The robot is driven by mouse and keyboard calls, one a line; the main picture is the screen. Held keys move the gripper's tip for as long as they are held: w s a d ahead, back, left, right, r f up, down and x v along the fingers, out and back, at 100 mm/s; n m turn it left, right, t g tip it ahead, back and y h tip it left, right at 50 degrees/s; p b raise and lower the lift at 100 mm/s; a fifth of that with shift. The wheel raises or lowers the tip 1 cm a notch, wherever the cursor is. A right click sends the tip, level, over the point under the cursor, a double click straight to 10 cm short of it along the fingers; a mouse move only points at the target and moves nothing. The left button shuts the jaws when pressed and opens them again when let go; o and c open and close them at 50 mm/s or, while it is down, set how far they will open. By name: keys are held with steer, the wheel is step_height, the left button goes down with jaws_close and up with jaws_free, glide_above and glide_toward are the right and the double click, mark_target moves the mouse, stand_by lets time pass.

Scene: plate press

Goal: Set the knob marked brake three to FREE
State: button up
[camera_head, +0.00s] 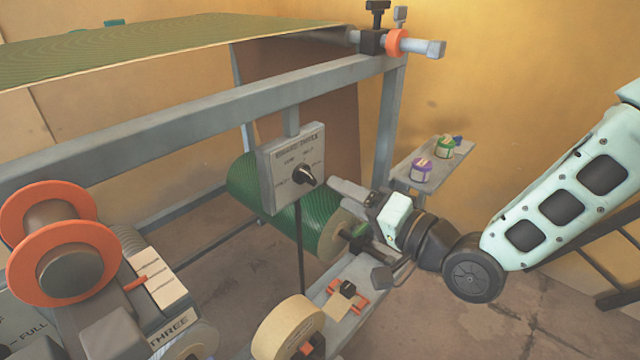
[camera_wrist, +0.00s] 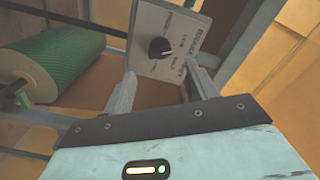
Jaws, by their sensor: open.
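The brake panel (camera_head: 281,190) is a grey plate on a post, with a title along its top that is only partly legible and small setting labels around a black knob (camera_head: 306,174). In the wrist view the panel (camera_wrist: 146,22) appears turned, with its title at the right and the knob (camera_wrist: 160,48) in its middle. My gripper (camera_head: 332,184) is open just right of the knob. In the wrist view my fingers (camera_wrist: 160,70) are spread below the knob, apparently not touching it.
A green roll (camera_head: 245,185) lies behind and below the panel. A grey frame rail (camera_head: 170,125) runs above it. A small shelf (camera_head: 440,172) with jars is behind my gripper. A cream roll (camera_head: 285,325) sits below.

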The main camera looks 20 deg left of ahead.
mark_target(313, 180)
steer(key=x, duration=0.6)
steer(key=shift+w+a, duration=0.1)
steer(key=shift+a, duration=0.3)
steer(key=c, duration=1)
